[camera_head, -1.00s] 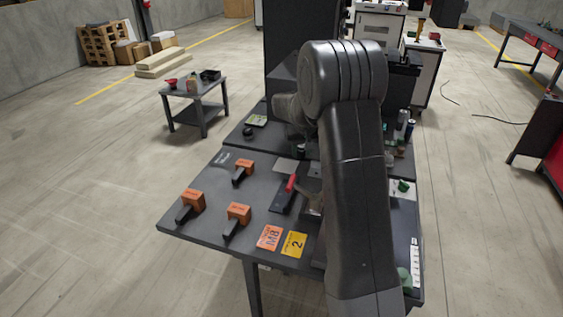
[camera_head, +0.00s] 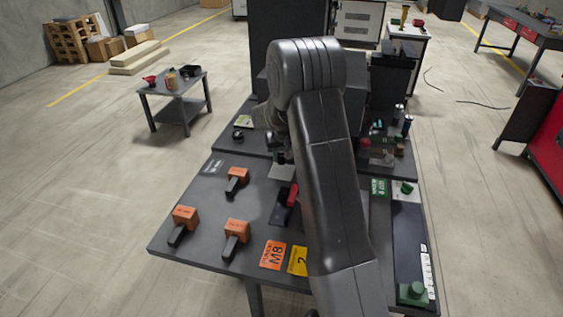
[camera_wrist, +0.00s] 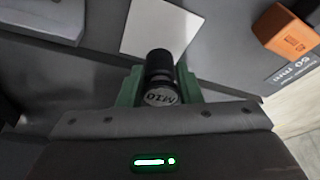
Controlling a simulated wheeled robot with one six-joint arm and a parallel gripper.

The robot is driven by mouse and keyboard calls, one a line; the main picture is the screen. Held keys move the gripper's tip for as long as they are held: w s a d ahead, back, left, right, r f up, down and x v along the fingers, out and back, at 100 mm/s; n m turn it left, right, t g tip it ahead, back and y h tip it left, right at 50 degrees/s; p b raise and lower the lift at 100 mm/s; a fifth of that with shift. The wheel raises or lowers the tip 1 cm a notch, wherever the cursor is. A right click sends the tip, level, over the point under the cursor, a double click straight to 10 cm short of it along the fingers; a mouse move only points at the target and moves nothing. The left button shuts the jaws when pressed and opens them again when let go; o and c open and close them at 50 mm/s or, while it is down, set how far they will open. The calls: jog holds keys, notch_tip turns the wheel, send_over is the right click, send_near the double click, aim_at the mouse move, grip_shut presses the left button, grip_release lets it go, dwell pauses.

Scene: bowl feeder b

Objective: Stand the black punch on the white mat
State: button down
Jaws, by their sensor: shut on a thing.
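The black punch (camera_wrist: 159,69) is a short dark cylinder with a pale marked end that seems to read M10. My gripper (camera_wrist: 158,88) has green fingers, one on each side of the punch, and is shut on it. The white mat (camera_wrist: 160,26) is a pale flat square just beyond the punch in the wrist view. The far end of the punch overlaps the mat's near edge there; I cannot tell whether they touch. In the head view the mat (camera_head: 281,173) lies on the dark table, partly hidden by my arm. My gripper (camera_head: 281,157) shows only in part there.
Orange blocks with dark handles (camera_head: 184,219) stand on the table's left side. Orange and yellow cards (camera_head: 273,255) lie at the front. A green-knobbed fixture (camera_head: 415,293) stands at the right. Cans (camera_head: 407,126) stand behind.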

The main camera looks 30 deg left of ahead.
aim_at(282, 162)
jog(key=shift+f, duration=1.65)
jog(key=shift+f, duration=0.25)
jog(key=c, duration=1)
grip_release()
jog(key=shift+r, duration=0.1)
jog(key=shift+c, duration=0.2)
jog(key=shift+d+r, duration=0.1)
jog(key=shift+r, duration=0.5)
jog(key=v, duration=1.1)
jog(key=shift+s+b, duration=0.15)
jog(key=shift+b, duration=0.2)
